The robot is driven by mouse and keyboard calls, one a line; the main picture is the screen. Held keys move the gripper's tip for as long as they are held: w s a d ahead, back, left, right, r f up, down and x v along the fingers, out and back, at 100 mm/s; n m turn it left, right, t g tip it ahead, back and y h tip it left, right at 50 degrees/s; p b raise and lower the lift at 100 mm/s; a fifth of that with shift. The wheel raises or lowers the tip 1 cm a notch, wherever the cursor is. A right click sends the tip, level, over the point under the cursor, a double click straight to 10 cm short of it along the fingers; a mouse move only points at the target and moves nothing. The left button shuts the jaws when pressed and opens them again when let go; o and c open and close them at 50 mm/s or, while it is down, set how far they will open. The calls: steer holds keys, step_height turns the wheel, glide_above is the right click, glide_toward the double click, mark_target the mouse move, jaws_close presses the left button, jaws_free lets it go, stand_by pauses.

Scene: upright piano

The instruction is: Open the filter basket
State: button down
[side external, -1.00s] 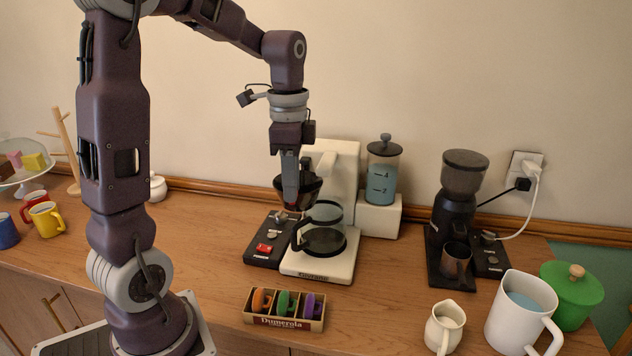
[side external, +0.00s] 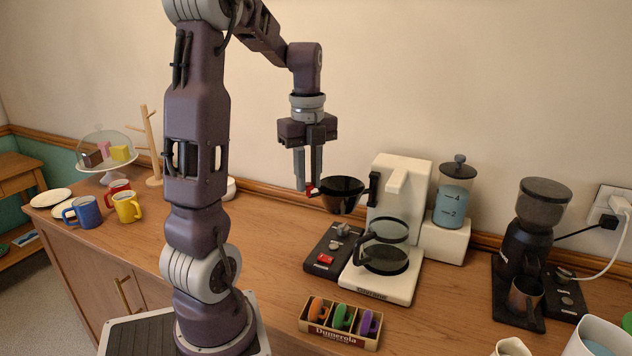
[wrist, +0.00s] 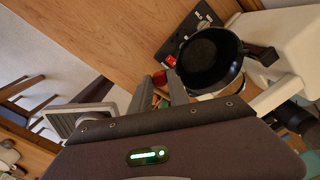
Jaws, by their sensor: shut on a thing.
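The filter basket (side external: 343,196) is a black, open-topped funnel. It is swung out to the left of the white coffee maker (side external: 401,172), and a black piece on its right side (side external: 374,190) reaches the machine. The basket also shows in the wrist view (wrist: 207,62), where its inside looks empty. My gripper (side external: 307,188) points down at the basket's left side and is shut on a small red tab there. The glass carafe (side external: 386,248) stands on the machine's base, to the lower right of the basket.
A black control panel with a red switch (side external: 325,259) lies below the basket. A box of colored discs (side external: 340,322) sits in front. A grinder (side external: 532,245) stands to the right.

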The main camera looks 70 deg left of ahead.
steer(key=shift+a+m, duration=0.4)
steer(key=shift+a, duration=0.15)
steer(key=c, duration=1.3)
jaws_free()
steer(key=shift+o, duration=0.2)
step_height(320, 180, up, 7)
steer(key=shift+r, duration=0.1)
